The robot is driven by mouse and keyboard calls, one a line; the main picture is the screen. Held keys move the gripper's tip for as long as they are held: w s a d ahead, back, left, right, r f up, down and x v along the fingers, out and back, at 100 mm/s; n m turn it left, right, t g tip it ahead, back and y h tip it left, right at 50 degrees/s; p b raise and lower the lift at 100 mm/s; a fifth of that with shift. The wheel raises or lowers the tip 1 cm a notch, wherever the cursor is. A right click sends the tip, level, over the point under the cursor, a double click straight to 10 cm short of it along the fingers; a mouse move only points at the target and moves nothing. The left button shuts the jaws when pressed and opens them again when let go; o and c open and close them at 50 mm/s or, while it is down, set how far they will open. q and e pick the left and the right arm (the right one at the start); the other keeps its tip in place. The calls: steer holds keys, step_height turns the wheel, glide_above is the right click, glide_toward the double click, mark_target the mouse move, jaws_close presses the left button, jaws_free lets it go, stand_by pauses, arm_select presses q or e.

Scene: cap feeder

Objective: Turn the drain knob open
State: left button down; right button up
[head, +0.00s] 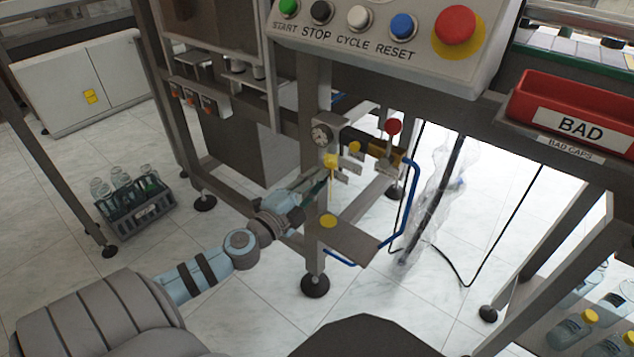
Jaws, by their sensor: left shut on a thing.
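My left gripper (322,184) reaches in from the lower left to the frame post under the control panel. It is shut at the air unit, just below a yellow part (331,160) and the round pressure gauge (321,134). The drain knob is not clearly visible; it appears to be hidden between the fingers. How far the knob is turned cannot be seen. My right gripper is not in view.
A red ball-topped lever (393,126) stands right of the gauge, with a blue hose (410,205) looping down. A small plate (350,242) sits below the gripper. The control panel (390,30) overhangs above. A red BAD bin (570,110) is at right, a bottle crate (140,216) at left.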

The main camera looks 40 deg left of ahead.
arm_select(q)
steer(key=shift+m, duration=0.6)
steer(key=c, duration=1.4)
jaws_free()
steer(key=shift+d, duration=0.1)
steer(key=s, duration=1.2)
steer(key=shift+f, duration=0.2)
